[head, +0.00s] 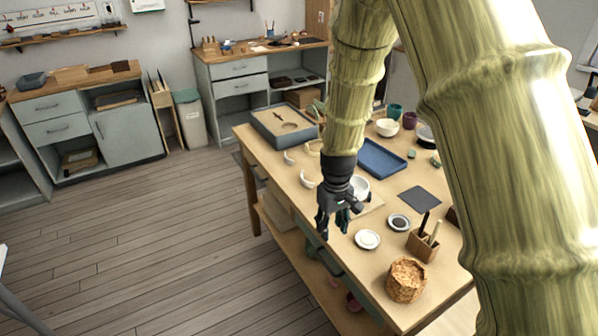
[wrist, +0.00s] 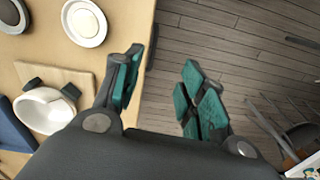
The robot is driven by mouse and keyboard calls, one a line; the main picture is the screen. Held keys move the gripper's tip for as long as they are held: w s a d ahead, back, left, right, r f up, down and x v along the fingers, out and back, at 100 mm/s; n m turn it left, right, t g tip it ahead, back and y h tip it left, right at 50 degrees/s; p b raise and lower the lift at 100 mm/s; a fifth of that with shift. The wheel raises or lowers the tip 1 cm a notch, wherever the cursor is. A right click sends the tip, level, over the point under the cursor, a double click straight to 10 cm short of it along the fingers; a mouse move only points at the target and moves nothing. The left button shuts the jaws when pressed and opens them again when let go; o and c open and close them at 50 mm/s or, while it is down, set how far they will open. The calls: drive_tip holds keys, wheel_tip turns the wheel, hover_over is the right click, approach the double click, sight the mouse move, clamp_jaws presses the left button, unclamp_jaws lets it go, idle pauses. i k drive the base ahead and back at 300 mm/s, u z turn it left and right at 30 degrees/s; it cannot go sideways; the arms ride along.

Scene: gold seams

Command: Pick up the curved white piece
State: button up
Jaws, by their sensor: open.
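A curved white piece (head: 307,180) lies near the left edge of the wooden worktable (head: 393,299) in the head view. A second small curved white piece (head: 289,158) lies farther back along that edge. My gripper (head: 334,226) is pointed down beside the table's left edge, nearer the camera than both pieces, and is empty. In the wrist view my gripper (wrist: 163,75) has its teal-padded fingers spread apart, with floor visible between them. Neither loose piece can be made out in the wrist view. A white bowl (wrist: 42,112) with dark clips sits on a board there.
The bowl (head: 360,186) stands just behind my gripper. Open floor (head: 150,240) lies left.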

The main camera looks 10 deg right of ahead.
sight(308, 184)
drive_tip(key=i, duration=1.1)
drive_tip(key=z, duration=0.05)
